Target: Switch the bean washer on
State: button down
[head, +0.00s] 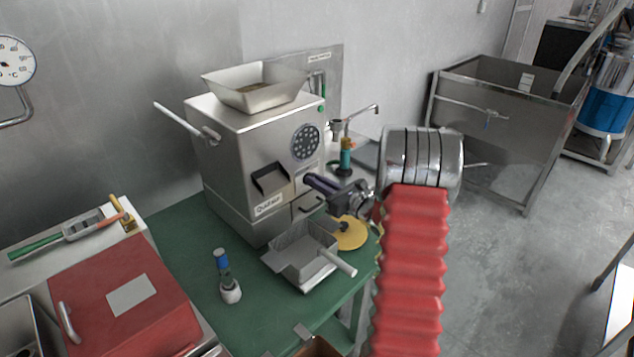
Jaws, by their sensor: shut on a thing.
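My gripper (345,198) is at the end of my red-sleeved arm, in front of the steel machine (232,150) on the green table. It is shut on a dark purple, rod-like piece (322,184) that reaches toward the machine's front face, by the drawer handle. I cannot tell whether the piece touches the machine. A large steel tank (505,125) with a pipe stands at the right. No view shows clearly which unit is the bean washer.
A steel scoop pan (305,251), a yellow disc (349,234) and a blue-capped bottle (229,278) are on the green table (190,232). A red-lidded box (125,300) is at the lower left. Grey floor is open at the right.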

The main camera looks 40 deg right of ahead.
jog(key=shift+n, duration=0.5)
jog(key=n, duration=0.9)
jog(key=shift+a+f, duration=0.25)
jog(key=shift+a, duration=0.15)
jog(key=shift+s, duration=0.1)
jog(key=c, duration=1.8)
grip_release()
jog(key=shift+c, duration=0.2)
jog(key=s+d, duration=0.2)
jog(key=s, duration=1.1)
jog(key=shift+s, duration=0.3)
